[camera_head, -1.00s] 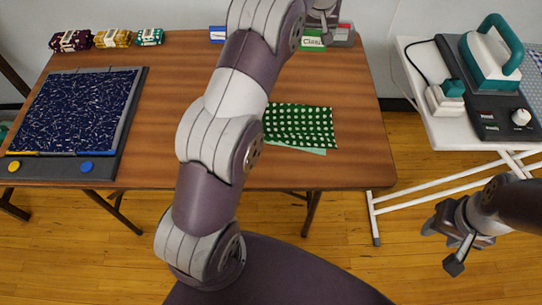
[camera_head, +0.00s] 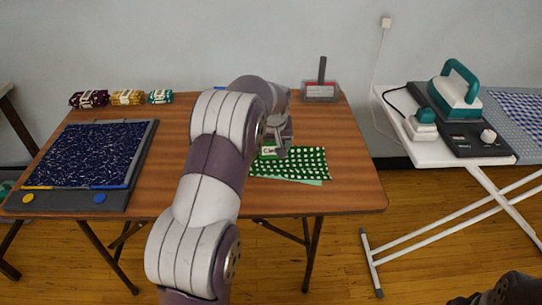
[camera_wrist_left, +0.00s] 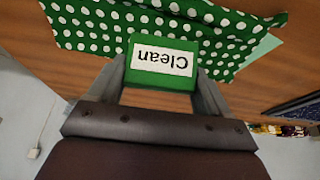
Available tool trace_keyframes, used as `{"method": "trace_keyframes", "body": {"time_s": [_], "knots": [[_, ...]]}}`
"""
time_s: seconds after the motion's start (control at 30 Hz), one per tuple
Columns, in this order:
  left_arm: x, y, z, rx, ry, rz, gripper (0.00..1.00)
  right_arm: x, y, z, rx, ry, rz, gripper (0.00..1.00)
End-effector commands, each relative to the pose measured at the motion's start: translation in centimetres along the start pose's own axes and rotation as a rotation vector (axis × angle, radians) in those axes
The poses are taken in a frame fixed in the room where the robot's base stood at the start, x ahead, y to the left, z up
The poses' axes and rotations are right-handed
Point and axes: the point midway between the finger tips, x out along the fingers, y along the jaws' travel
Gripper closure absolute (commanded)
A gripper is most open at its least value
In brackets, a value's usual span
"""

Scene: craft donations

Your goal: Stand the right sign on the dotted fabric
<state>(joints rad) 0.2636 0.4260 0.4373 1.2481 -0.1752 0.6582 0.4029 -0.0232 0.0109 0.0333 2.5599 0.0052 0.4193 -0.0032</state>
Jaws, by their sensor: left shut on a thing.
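A green sign with a white label reading "Clean" (camera_wrist_left: 163,62) is between the fingers of my left gripper (camera_wrist_left: 165,80). In the head view the sign (camera_head: 268,152) is at the far left part of the dotted fabric, and my left gripper (camera_head: 282,140) is shut on it. The green fabric with white dots (camera_head: 303,162) lies on the table, and it also shows in the wrist view (camera_wrist_left: 90,25). I cannot tell whether the sign's base touches the fabric. A blue sign (camera_head: 221,88) is partly hidden behind my left arm. My right gripper is out of view.
A clear box with red inside (camera_head: 320,91) stands at the back right. Fabric bundles (camera_head: 127,97) sit at the back left. A dark blue speckled board (camera_head: 143,160) lies at the left. An ironing board (camera_head: 405,152) with an iron (camera_head: 457,88) is at the right.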

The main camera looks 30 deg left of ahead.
Motion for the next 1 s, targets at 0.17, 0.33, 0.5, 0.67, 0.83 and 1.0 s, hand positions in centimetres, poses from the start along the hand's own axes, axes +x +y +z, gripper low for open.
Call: {"method": "trace_keyframes", "body": {"time_s": [0.17,0.33,0.5,0.67,0.83,1.0], "knots": [[1.9,-0.4,0.6,0.001,-0.002,0.0,0.55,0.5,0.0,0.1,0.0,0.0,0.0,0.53],[4.1,-0.4,1.5,0.001,0.0,0.0,0.55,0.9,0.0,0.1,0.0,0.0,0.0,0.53],[4.0,-0.4,1.5,0.001,0.0,0.001,0.55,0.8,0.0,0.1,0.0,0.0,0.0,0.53],[4.4,-0.4,1.7,0.001,0.0,0.001,0.55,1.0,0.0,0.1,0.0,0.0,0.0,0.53],[4.3,-0.4,1.6,0.001,0.0,0.0,0.0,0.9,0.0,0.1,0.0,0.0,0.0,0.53],[3.8,-0.4,1.4,0.001,0.001,0.001,0.0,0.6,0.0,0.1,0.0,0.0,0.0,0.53]]}}
